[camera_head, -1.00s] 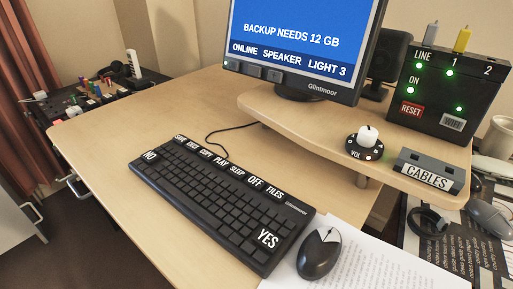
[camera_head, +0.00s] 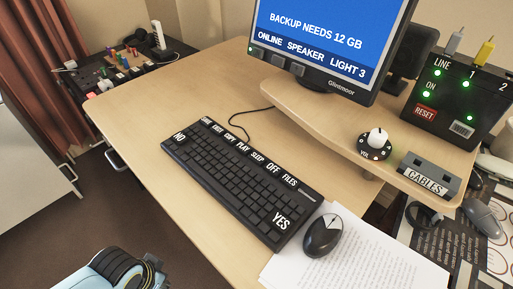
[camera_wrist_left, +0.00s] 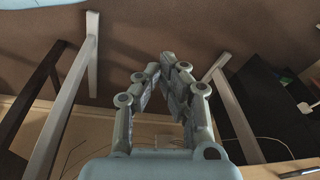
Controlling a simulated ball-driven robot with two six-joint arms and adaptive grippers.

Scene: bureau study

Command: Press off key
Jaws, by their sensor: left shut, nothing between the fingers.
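The OFF key (camera_head: 273,168) is a wide key with white letters on black, in the back row of the black keyboard (camera_head: 235,184). It lies between the SLEEP and FILES keys. The keyboard lies at a slant on the wooden desk. My left gripper (camera_wrist_left: 162,66) is shut and empty in the left wrist view, with its fingertips close together above the floor area beside furniture legs. In the head view a light blue and black part of my left arm shows at the bottom left, well short of the keyboard. My right gripper is not in view.
The monitor (camera_head: 325,42) reads "BACKUP NEEDS 12 GB" and stands on a raised shelf (camera_head: 318,118) behind the keyboard. The mouse (camera_head: 322,235) and printed sheets (camera_head: 365,258) are at its right end. The desk left of the keyboard is clear.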

